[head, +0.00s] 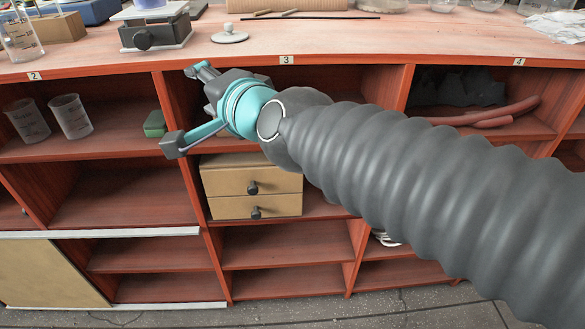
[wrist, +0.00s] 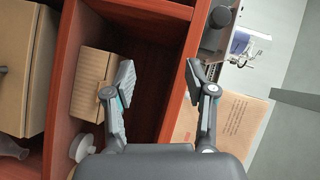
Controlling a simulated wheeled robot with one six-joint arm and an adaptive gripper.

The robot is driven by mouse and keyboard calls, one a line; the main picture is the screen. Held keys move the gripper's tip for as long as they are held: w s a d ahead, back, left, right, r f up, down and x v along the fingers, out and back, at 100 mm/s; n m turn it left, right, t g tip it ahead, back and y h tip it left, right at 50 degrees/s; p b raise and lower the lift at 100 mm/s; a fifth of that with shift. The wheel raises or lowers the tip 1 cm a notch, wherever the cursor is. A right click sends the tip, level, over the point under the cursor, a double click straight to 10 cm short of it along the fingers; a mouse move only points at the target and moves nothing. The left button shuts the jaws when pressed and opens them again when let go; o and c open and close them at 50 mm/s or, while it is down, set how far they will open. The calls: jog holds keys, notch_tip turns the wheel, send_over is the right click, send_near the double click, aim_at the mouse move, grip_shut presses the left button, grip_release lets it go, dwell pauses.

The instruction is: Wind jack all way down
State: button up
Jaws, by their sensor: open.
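The jack (head: 158,35) appears to be the low grey device on the bench top at the upper left of the head view. A dark round knob (head: 143,39) faces the front. Something white and blue (head: 150,5) is on it, cut off by the picture's top edge. My gripper (head: 188,108) is open and empty, in front of the shelf opening below the bench edge, lower than the jack and apart from it. In the wrist view, my spread fingers (wrist: 160,75) have nothing between them. I cannot surely identify the jack in that view.
A grey lidded disc (head: 230,36) lies right of the jack; a beaker (head: 18,38) and wooden block (head: 57,27) stand left. Below are shelves with a drawer box (head: 252,187) and two cups (head: 70,115). The wrist view shows a carton (wrist: 238,122).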

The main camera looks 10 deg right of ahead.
jog(key=s+d+f+n+g+h, duration=0.2)
jog(key=s+d+f+n, duration=0.1)
jog(key=d+f, duration=0.3)
jog(key=s+d+f+n+g+h, duration=0.2)
jog(key=d+f+n, duration=0.1)
jog(key=d+f, duration=0.3)
jog(key=shift+s+f+n, duration=0.25)
jog(key=shift+s+n, duration=0.15)
